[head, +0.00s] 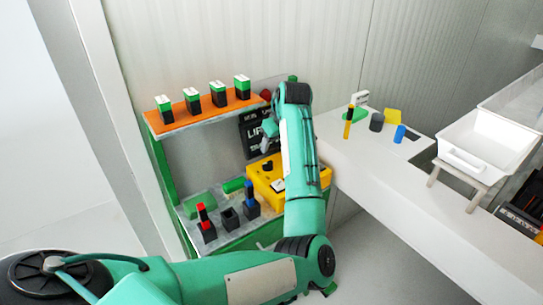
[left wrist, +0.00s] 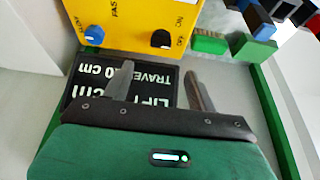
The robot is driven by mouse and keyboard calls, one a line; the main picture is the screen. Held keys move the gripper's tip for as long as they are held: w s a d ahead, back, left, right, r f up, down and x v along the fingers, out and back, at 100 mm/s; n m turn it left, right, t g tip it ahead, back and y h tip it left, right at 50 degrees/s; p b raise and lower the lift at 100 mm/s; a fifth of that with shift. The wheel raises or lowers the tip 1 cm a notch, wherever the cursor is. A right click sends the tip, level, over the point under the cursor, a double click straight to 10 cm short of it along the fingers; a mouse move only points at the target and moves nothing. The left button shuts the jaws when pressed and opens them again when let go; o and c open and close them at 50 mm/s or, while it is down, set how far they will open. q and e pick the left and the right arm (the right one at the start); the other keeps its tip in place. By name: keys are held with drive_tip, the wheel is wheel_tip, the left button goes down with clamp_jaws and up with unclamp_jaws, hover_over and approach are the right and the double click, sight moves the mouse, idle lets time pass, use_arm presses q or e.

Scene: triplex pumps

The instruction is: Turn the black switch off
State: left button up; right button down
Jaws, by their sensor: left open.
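The yellow control box (head: 259,184) stands on the lower shelf, partly hidden behind my left arm in the head view. Its black switch (left wrist: 160,38) shows in the left wrist view beside ON and OFF lettering, and also in the head view (head: 267,165). A blue knob (left wrist: 95,35) sits on the same face, labelled SLOW and FAST. My left gripper (left wrist: 160,68) is open and empty, its fingers apart and pointing toward the box, short of the black switch. My right gripper is not in view.
A black LIFT/TRAVEL sign (left wrist: 90,78) lies behind the fingers. An orange shelf (head: 187,122) with several green-black blocks is above. Black holders (head: 230,218) and green blocks (left wrist: 210,44) stand beside the box. A white counter (head: 385,170) with small parts is at right.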

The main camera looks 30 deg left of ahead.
use_arm(q)
drive_tip(key=v, duration=0.3)
drive_tip(key=shift+r, duration=0.2)
drive_tip(key=shift+f, duration=0.1)
idle(0.3)
